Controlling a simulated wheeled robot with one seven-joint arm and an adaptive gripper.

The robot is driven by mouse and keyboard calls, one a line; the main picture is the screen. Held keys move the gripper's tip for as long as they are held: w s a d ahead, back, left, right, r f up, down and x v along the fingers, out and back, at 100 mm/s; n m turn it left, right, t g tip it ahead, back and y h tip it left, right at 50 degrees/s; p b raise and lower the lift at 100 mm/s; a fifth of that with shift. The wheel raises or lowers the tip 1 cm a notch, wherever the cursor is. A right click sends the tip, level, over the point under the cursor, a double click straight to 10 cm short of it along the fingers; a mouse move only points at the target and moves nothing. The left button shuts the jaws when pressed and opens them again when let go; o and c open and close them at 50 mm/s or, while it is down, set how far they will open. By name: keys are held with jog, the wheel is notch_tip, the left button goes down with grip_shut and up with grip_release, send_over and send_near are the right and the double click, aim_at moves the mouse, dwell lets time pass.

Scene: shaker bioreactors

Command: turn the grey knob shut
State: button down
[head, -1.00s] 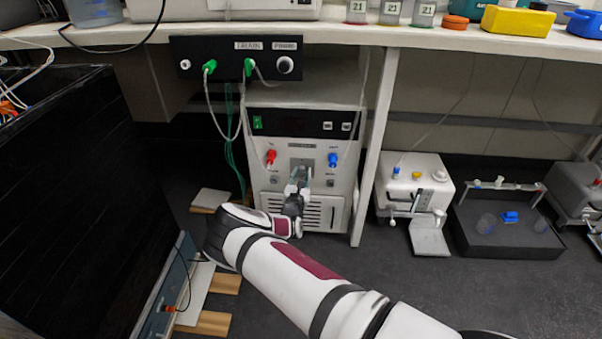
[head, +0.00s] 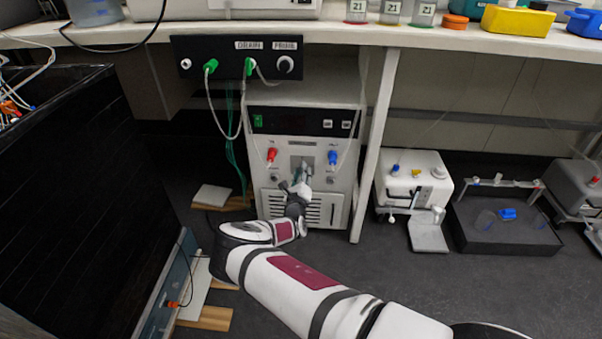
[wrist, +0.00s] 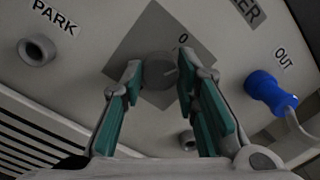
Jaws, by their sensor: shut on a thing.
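The grey knob (wrist: 158,70) sits on a grey square plate (wrist: 150,35) on the front of the white unit (head: 342,205). A "0" mark is on the plate, above and right of the knob in the wrist view. A short pale line on the knob's face is at its right side, not lined up with the "0". My gripper (wrist: 158,66) has its two teal-padded fingers on either side of the knob, shut on it.
A red fitting (head: 271,155) and a blue fitting (head: 332,157) flank the plate; the blue OUT fitting (wrist: 270,92) is right of my fingers. A PARK socket (wrist: 37,50) is at left. A table leg (head: 374,150) stands close right.

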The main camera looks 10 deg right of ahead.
jog(key=n, duration=0.5)
jog(key=shift+f+y, duration=0.1)
jog(key=shift+y, duration=0.3)
jog(key=c, duration=2.4)
grip_release()
jog(key=c, duration=1.2)
grip_release()
jog(key=v, duration=1.2)
